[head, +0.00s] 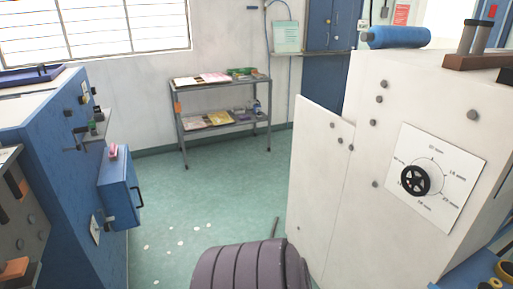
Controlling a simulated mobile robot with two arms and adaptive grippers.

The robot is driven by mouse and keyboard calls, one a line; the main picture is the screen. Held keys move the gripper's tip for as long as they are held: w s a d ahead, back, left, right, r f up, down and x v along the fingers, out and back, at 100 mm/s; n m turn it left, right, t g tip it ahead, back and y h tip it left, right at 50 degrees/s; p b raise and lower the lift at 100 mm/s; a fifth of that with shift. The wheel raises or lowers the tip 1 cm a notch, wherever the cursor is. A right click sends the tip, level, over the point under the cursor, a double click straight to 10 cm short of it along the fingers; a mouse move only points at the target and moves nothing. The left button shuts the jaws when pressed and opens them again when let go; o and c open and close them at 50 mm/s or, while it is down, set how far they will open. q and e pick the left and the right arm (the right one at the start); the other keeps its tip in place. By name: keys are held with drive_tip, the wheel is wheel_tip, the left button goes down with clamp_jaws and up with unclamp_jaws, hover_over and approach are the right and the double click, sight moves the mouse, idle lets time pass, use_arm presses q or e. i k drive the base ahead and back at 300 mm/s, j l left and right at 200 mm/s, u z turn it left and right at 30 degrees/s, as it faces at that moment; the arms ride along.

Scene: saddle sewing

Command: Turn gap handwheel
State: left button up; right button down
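The gap handwheel (415,180) is a small black spoked wheel on the front of the white machine (325,165) at the right. It sits on a white dial plate (458,187) with marks in mm around it. A pale round hub shows behind the wheel. The exact setting is too small to read. Neither of my grippers is in the head view, and nothing touches the handwheel.
A dark ribbed rounded object (243,268) stands at the bottom middle. A blue machine (60,140) with a blue box (119,190) is at the left. A grey shelf (222,122) stands at the back wall. Green floor (235,190) between the machines is mostly clear, with pale scraps.

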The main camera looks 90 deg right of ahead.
sight(415, 181)
drive_tip(key=z, duration=3.9)
